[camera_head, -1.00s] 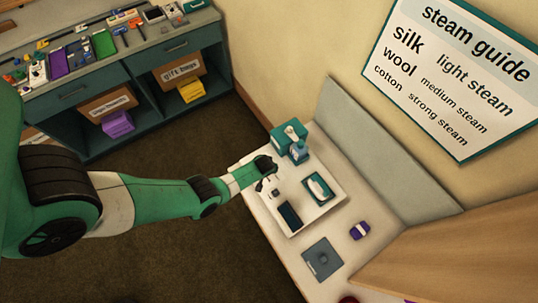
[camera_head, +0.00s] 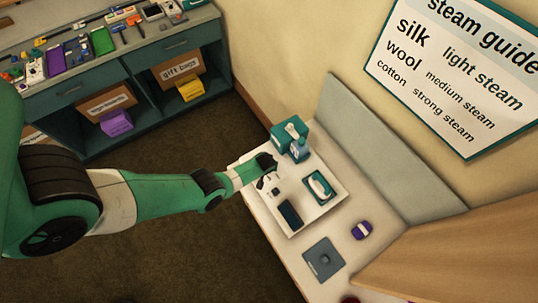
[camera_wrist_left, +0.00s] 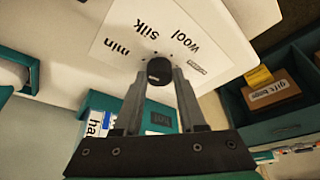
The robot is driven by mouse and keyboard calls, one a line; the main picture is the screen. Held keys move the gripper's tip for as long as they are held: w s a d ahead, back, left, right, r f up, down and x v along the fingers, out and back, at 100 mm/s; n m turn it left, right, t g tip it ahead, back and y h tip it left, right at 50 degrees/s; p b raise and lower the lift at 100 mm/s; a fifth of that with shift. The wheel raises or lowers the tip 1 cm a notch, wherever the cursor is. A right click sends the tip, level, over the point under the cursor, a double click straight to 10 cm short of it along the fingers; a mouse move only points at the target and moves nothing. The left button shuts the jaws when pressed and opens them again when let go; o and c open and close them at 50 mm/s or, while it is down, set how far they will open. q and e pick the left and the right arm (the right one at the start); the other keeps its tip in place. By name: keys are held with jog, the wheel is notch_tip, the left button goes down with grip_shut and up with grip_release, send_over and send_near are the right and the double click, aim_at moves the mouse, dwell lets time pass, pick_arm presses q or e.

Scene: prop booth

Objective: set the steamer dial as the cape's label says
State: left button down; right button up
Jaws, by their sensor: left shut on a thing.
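The black dial knob (camera_wrist_left: 159,70) shows in the left wrist view on a white panel (camera_wrist_left: 118,48) marked "min", "silk" and "wool", with small dots around the knob. My left gripper (camera_wrist_left: 160,84) is shut on the knob, one finger on each side; I cannot tell which mark the knob points at. No cape or cape label shows. My right gripper is not in view.
A wall sign, the steam guide (camera_head: 455,75), pairs silk with light steam, wool with medium, cotton with strong. Teal boxes (camera_head: 290,142), a teal-and-white item (camera_head: 318,187), a dark block (camera_head: 290,214) and a purple item (camera_head: 361,230) stand close by on the counter.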

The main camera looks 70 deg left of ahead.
pick_arm(q)
jog(key=shift+m, duration=0.3)
jog(key=shift+s+m+t+h, duration=0.1)
jog(key=shift+m+t+h, duration=0.2)
jog(key=shift+m, duration=0.6)
jog(key=shift+a+m+t+h, duration=0.15)
jog(key=shift+m+t+h, duration=0.25)
jog(key=shift+m, duration=0.8)
jog(key=shift+f+m+h, duration=0.1)
jog(key=shift+m+h, duration=0.3)
jog(key=shift+m, duration=0.8)
jog(key=shift+a+m+h+b, duration=0.1)
jog(key=shift+m+h+b, duration=0.4)
jog(key=shift+m, duration=0.8)
jog(key=shift+c, duration=2.4)
grip_release()
